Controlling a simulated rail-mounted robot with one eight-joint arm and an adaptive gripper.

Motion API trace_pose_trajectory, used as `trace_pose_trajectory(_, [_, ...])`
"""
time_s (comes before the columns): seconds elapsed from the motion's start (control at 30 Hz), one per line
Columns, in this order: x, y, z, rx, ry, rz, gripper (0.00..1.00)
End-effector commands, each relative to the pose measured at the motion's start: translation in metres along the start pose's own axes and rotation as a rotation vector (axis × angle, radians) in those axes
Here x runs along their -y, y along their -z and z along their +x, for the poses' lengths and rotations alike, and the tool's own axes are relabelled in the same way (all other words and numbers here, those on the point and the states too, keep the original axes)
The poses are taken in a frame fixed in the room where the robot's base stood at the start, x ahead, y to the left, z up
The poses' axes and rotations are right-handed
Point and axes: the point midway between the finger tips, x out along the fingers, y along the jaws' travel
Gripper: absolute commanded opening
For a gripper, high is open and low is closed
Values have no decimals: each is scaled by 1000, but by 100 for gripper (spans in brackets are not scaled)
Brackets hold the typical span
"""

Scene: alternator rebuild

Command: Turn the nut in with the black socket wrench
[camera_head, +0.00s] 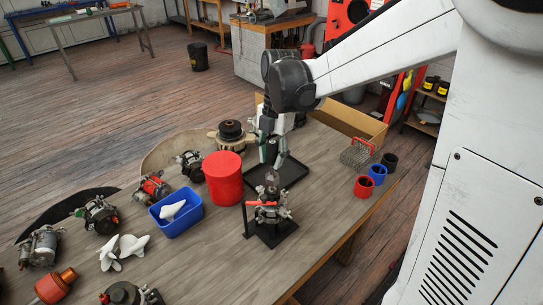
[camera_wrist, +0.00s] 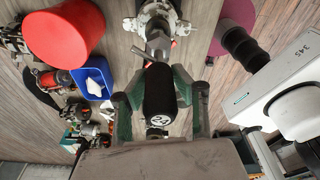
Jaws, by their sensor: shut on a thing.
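My gripper (camera_head: 276,157) hangs above the middle of the bench. In the wrist view its two green-grey fingers (camera_wrist: 159,90) are shut on the black socket wrench (camera_wrist: 160,95), one on each side of its thick black body. The wrench's grey nose (camera_wrist: 159,46) points at the alternator (camera_wrist: 158,16). In the head view this alternator (camera_head: 268,212) stands in a dark holder with a red bar, just below the gripper. I cannot make out the nut, nor whether the wrench touches the alternator.
A red cylinder (camera_head: 223,180) and a blue bin (camera_head: 176,214) stand to the left, with several other alternators beyond. A black tray (camera_head: 291,176) lies behind the holder. A wire basket (camera_head: 357,154) and red (camera_head: 363,188), blue and black cups stand at the right edge.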

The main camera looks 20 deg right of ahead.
Motion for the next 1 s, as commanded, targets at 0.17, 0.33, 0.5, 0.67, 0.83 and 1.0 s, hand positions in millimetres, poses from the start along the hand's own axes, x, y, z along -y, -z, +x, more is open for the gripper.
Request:
trace_pose_trajectory(0.17, [0,-1,9,0,0,0,0])
trace_pose_trajectory(0.33, [0,-2,16,0,0,0,0])
trace_pose_trajectory(0.5, [0,-4,23,0,0,0,0])
trace_pose_trajectory(0.67, [0,-4,27,0,0,0,0])
trace_pose_trajectory(0.83, [0,-4,26,0,0,0,0])
trace_pose_trajectory(1.0, [0,-4,27,0,0,0,0])
